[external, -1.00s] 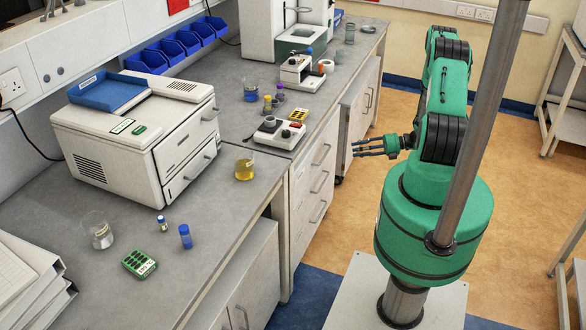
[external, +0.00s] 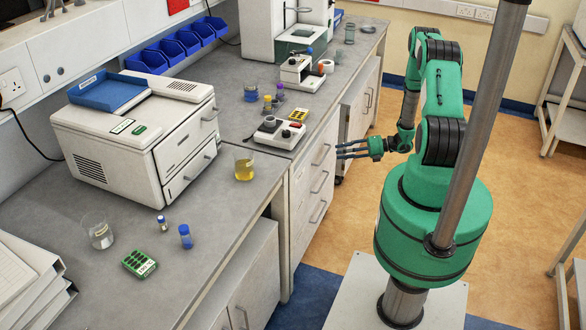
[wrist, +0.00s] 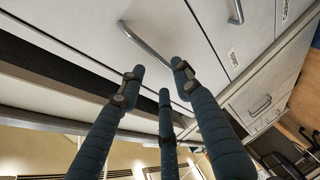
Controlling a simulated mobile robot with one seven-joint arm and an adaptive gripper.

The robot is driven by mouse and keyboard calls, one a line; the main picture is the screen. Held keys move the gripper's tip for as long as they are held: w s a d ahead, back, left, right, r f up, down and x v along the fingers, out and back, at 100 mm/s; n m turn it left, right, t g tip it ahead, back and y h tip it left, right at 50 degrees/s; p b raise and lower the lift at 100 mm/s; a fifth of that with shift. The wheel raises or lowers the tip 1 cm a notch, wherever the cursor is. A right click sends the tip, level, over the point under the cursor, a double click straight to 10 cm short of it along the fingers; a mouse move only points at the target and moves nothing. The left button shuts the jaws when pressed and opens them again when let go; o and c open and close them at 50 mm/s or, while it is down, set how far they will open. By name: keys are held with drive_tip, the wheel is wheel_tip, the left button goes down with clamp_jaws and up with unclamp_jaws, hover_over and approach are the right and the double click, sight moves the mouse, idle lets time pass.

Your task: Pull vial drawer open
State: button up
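A bank of white drawers with grey bar handles is built into the bench in the external view. Its top drawer (external: 315,158) and the ones below look shut. The small labels are too small to read, so I cannot tell which is the vial drawer. My gripper (external: 339,151) has dark fingers pointing left at the upper drawers. In the wrist view my gripper (wrist: 160,78) has its three fingers spread with nothing between them. A drawer handle (wrist: 145,43) lies just beyond the fingertips, seemingly apart from them. A second handle (wrist: 237,13) is at the top.
A white benchtop machine (external: 140,135) with its own two handled fronts stands on the bench (external: 215,210). A yellow beaker (external: 244,169), a small balance (external: 279,134) and several vials are near the bench edge. The floor (external: 335,235) between my base and the drawers is clear.

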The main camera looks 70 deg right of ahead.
sight(330, 152)
drive_tip(key=shift+b+x, duration=0.3)
drive_tip(key=shift+x, duration=2.9)
drive_tip(key=shift+c, duration=0.2)
clamp_jaws()
